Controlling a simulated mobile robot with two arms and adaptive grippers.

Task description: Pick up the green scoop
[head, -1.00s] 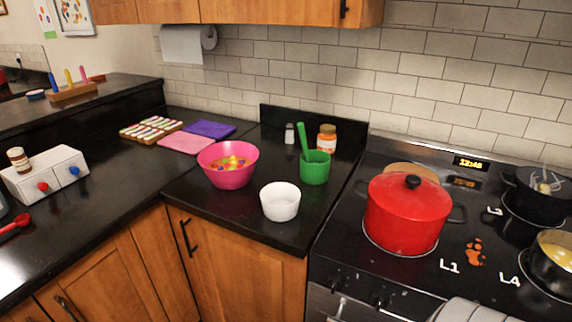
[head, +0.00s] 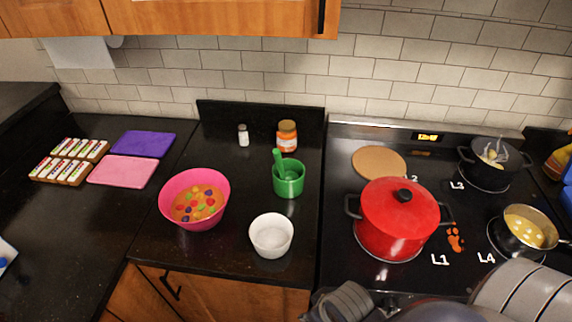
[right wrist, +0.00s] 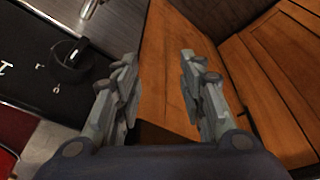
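The green scoop (head: 278,162) stands in the green cup (head: 290,186), its handle leaning up above the cup's rim. The scoop's lower end is mostly hidden inside the cup. The cup is on the black counter, left of the stove. In the right wrist view, my right gripper (right wrist: 160,80) is open and empty, with wooden cabinet fronts beyond its fingers. My left gripper is not in view.
A white bowl (head: 271,247) and a pink bowl of colourful pieces (head: 167,205) stand near the cup. Behind are an orange-labelled jar (head: 287,137) and a small shaker (head: 243,140). A red pot (head: 385,235) on the stove is to the right.

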